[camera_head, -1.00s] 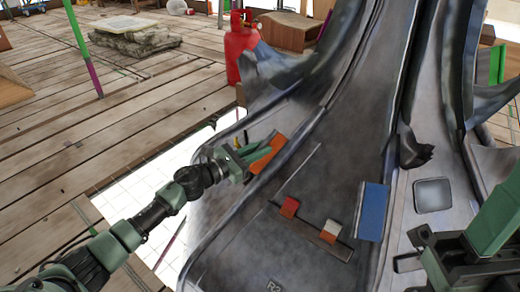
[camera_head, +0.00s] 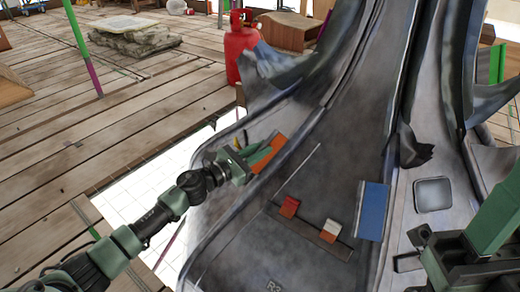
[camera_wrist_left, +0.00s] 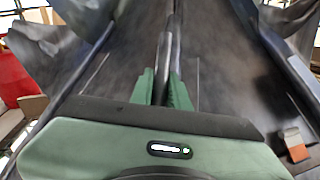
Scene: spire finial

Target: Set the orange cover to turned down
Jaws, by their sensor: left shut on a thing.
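The orange cover (camera_head: 266,161) sits on the left side of the grey metal finial, tilted along its sloping face. My left gripper (camera_head: 260,153) lies against it with its green fingers across the cover and is shut on it. The fingers hide part of the cover. In the left wrist view the two green fingers (camera_wrist_left: 161,88) stand close together with a narrow grey edge between them; the orange face does not show clearly there. My right gripper (camera_head: 417,250) is partly in view at the lower right, dark, and its opening is unclear.
A red switch (camera_head: 289,206) and a white-and-orange switch (camera_head: 330,231) sit in a slotted panel right of the cover. A blue cover (camera_head: 372,211) stands further right. A red gas bottle (camera_head: 241,48) stands behind. Wooden planks lie left, with an open gap beside the finial.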

